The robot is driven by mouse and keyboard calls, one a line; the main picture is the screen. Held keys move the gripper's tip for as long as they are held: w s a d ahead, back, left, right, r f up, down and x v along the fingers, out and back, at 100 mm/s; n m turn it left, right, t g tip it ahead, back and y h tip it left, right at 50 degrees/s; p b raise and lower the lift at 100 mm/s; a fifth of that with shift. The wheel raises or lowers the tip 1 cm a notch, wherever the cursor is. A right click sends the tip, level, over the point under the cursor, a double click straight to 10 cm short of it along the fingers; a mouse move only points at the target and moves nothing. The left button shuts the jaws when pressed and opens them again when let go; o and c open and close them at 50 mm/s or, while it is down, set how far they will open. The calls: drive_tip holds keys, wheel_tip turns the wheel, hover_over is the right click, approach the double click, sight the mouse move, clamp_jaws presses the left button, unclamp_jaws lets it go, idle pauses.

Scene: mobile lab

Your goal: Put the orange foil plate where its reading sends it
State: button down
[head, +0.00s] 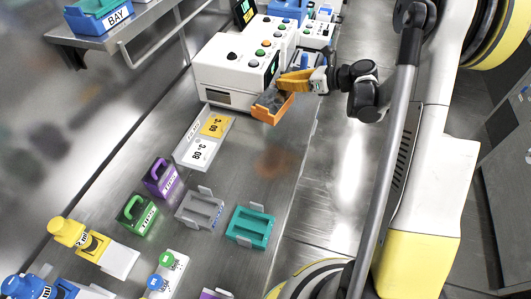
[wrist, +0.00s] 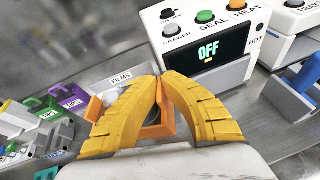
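The orange foil plate (head: 272,114) is an open orange block with dark and grey parts inside. In the head view it is at the front of the sealer. Its blurred orange reflection lies well below it on the bench, so it appears raised. My gripper (head: 283,84) has its yellow fingers at the plate. In the wrist view the fingertips (wrist: 161,77) nearly meet, and orange parts of the plate (wrist: 167,124) show between them. The gripper looks shut on it, though the contact is hidden. The sealer (wrist: 205,45), marked SEAL HEAT, reads OFF on its display (wrist: 208,50).
A tray (head: 181,154) labelled FILMS holds a yellow and a white card, both marked 80 °C. A grey rack (head: 200,211), a teal rack (head: 250,228), and green and purple boxes (head: 160,178) stand nearer. Bare bench lies between the tray and the teal rack.

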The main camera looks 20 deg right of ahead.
drive_tip(key=d+f+n+g+y, duration=0.2)
drive_tip(key=d, duration=0.2)
drive_tip(key=shift+g, duration=0.4)
drive_tip(key=s+a+f+b, duration=0.2)
drive_tip(key=a+f, duration=0.1)
drive_tip(key=f, duration=0.1)
drive_tip(key=s+a+f+b, duration=0.2)
drive_tip(key=a+f, duration=0.1)
drive_tip(key=s+a+f+b, duration=0.1)
drive_tip(key=s+a+f, duration=0.1)
drive_tip(key=a+f, duration=0.1)
drive_tip(key=shift+s+a+f+b, duration=0.1)
drive_tip(key=shift+a+f+b, duration=0.1)
drive_tip(key=shift+f, duration=0.25)
drive_tip(key=shift+s+a+f+b, duration=0.1)
drive_tip(key=shift+f+b, duration=0.1)
drive_tip(key=shift+f, duration=0.2)
drive_tip(key=shift+r, duration=0.1)
drive_tip(key=c, duration=1.9)
unclamp_jaws()
drive_tip(key=shift+o, duration=1.4)
